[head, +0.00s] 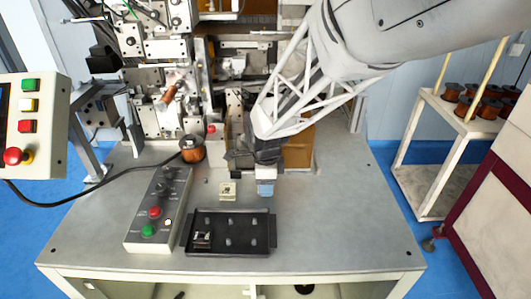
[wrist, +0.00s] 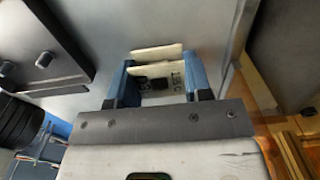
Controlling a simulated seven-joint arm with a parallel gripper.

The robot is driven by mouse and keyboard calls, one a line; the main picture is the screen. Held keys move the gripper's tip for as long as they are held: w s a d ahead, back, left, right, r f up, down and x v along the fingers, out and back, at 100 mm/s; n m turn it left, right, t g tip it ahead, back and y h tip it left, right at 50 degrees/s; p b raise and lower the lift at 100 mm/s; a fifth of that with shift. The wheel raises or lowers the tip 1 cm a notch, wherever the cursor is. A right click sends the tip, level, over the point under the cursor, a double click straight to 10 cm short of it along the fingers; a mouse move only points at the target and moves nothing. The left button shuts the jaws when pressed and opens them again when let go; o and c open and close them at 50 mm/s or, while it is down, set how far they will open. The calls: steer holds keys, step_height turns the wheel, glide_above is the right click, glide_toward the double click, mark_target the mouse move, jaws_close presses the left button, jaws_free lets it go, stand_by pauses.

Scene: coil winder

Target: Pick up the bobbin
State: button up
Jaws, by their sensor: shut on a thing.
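My gripper (head: 265,188) is low over the right middle of the grey table in the head view. In the wrist view its two blue fingers (wrist: 160,77) are shut on the cream bobbin (wrist: 153,97). Two pale flanges and dark markings show between the fingers. In the head view the held bobbin is mostly hidden by the fingers, and I cannot tell whether it touches the table. A separate small cream piece (head: 228,191) sits on the table just left of my gripper.
A black tray (head: 270,243) with pegs and one dark part (head: 202,238) lies in front. A button box (head: 152,225) stands left of it. A copper wire spool (head: 192,149) and the winder (head: 165,80) stand behind. The table's right side is clear.

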steer(key=shift+r, duration=0.45)
step_height(320, 180, up, 2)
steer(key=shift+r, duration=0.1)
steer(key=s+d, duration=0.1)
steer(key=s, duration=0.4)
steer(key=s+d, duration=0.2)
steer(key=s, duration=0.3)
steer(key=s+d+r, duration=0.1)
steer(key=s+d, duration=0.1)
steer(key=s, duration=0.3)
steer(key=shift+s, duration=0.1)
steer(key=shift+r, duration=0.1)
